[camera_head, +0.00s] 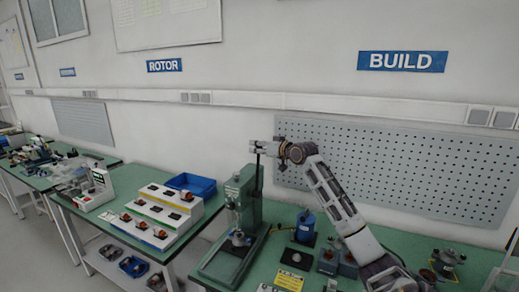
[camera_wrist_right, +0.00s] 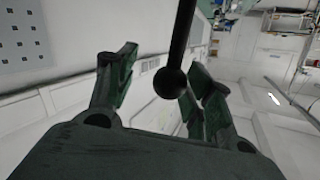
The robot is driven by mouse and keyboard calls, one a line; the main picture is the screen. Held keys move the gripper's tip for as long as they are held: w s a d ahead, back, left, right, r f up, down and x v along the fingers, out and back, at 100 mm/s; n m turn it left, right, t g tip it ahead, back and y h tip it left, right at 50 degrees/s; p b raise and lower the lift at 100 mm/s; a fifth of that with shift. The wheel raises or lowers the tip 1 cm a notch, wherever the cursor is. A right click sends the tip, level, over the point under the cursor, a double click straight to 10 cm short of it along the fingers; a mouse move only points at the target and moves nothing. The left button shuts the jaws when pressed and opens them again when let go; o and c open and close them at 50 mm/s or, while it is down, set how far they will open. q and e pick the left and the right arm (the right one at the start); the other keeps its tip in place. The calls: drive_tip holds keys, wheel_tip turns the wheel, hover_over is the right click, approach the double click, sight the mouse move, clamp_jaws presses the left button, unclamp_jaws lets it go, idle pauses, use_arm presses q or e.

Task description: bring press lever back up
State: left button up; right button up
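The fingers are spread, with a clear gap between the left finger and the knob. The right finger is close to the knob, and I cannot tell if they touch. My left gripper is not in view.
A blue motor-like part (camera_head: 305,227) stands right of the press, near a yellow label (camera_head: 289,280). A stepped white rack (camera_head: 160,215) and a blue bin (camera_head: 190,184) are on the left bench. A perforated panel (camera_head: 400,165) covers the wall behind my right arm.

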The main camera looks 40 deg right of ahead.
drive_tip(key=shift+s+a, duration=0.15)
drive_tip(key=shift+a, duration=0.1)
drive_tip(key=shift+s, duration=0.1)
drive_tip(key=d+v, duration=0.1)
drive_tip(key=v, duration=1)
drive_tip(key=shift+s+a, duration=0.25)
drive_tip(key=shift+s, duration=0.05)
idle(0.8)
